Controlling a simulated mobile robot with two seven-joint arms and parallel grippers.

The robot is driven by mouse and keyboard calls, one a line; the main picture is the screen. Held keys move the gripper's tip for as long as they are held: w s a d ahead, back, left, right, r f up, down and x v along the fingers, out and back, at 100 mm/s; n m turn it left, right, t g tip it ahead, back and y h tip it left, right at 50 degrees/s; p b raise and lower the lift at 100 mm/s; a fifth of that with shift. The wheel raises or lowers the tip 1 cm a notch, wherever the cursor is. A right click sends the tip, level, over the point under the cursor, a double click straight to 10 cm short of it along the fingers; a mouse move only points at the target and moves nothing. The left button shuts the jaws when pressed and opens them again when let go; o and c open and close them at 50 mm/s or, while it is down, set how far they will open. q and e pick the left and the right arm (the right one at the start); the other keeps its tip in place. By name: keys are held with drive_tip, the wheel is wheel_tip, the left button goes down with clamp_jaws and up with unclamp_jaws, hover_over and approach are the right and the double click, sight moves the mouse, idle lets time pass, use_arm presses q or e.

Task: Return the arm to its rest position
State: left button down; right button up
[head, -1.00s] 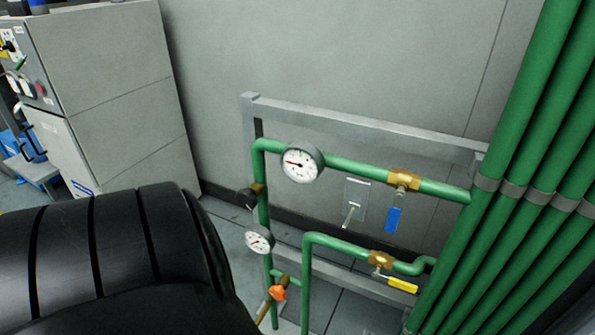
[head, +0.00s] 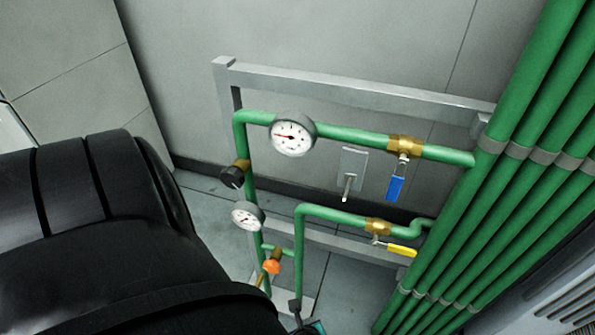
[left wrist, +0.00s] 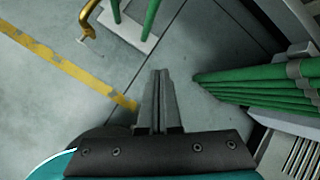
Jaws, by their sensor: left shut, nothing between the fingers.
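My left arm (head: 110,225), black and ribbed, fills the lower left of the head view. A small part of my left gripper (head: 296,307) shows at the bottom edge, near the foot of the green pipework. In the left wrist view my left gripper (left wrist: 158,76) points over the grey floor, its two grey fingers together with nothing between them. It appears clear of the pipes. My right gripper is not in view.
Green pipework (head: 350,137) on a grey frame carries two gauges, a blue-handled valve (head: 396,188) and a yellow-handled valve (head: 402,250). Thick vertical green pipes (head: 500,150) stand at right. A yellow floor line (left wrist: 60,62) crosses open floor in the wrist view.

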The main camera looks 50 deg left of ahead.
use_arm(q)
drive_tip(key=s+f+n+g+h, duration=0.1)
drive_tip(key=s+f+n+h, duration=0.1)
drive_tip(key=s+f+n, duration=0.2)
drive_tip(key=s+f+n+g+h, duration=0.1)
drive_tip(key=s+f+n, duration=0.3)
drive_tip(key=s+n, duration=0.6)
drive_tip(key=n+h, duration=0.1)
drive_tip(key=n, duration=0.4)
drive_tip(key=shift+a, duration=0.2)
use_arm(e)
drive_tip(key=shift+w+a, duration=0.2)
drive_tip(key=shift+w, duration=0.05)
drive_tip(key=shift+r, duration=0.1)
